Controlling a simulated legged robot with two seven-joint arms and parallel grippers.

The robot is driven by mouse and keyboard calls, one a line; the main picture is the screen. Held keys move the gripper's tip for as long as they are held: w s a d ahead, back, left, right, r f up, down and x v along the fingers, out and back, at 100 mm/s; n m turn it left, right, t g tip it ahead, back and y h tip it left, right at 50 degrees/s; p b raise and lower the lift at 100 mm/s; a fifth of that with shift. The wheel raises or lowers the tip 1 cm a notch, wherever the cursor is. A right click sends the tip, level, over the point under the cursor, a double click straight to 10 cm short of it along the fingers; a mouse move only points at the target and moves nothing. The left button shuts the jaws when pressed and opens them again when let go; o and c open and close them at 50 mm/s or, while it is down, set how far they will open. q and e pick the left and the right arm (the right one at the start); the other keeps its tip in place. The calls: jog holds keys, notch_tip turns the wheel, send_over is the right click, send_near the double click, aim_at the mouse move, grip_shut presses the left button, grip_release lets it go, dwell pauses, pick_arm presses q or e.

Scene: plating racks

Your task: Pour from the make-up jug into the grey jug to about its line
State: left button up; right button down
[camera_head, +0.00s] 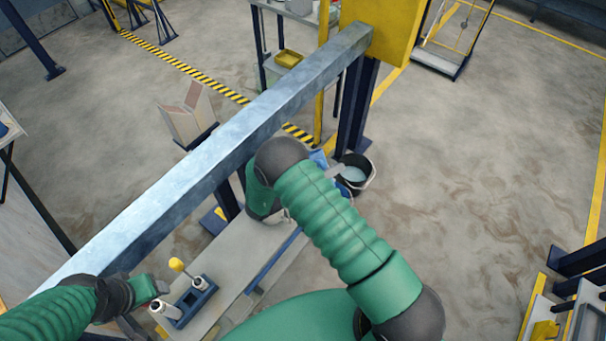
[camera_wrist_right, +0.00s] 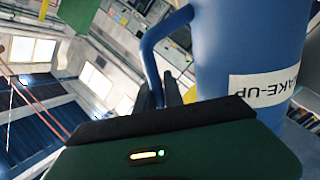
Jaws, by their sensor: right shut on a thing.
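The blue make-up jug (camera_wrist_right: 245,50) fills the right of the right wrist view, its white MAKE-UP label upside down in that picture. My right gripper (camera_wrist_right: 166,92) is shut on the jug's handle (camera_wrist_right: 160,45). In the head view my right arm hides most of this gripper; a small blue part of what looks like the jug (camera_head: 318,158) shows past it. I cannot make out the grey jug or its line for certain. My left gripper (camera_head: 150,289) is at the lower left, near a small blue holder; its jaws are unclear.
A dark bucket (camera_head: 369,183) with pale liquid stands just right of my right arm's end. The blue holder (camera_head: 196,304) with white bottles and a yellow-topped item sits on a grey bench (camera_head: 232,268). A long metal beam (camera_head: 215,165) crosses above the bench.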

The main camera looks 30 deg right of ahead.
jog(key=shift+r, duration=0.15)
dwell(0.4)
jog(key=shift+w+r+n, duration=0.15)
jog(key=shift+w+n, duration=0.15)
jog(key=shift+n, duration=0.1)
dwell(0.8)
jog(key=shift+w+r+n, duration=0.25)
jog(key=shift+r+n, duration=0.05)
jog(key=shift+p, duration=0.3)
dwell(0.7)
jog(key=shift+w+r+n, duration=0.3)
jog(key=shift+r+n, duration=0.1)
dwell(0.8)
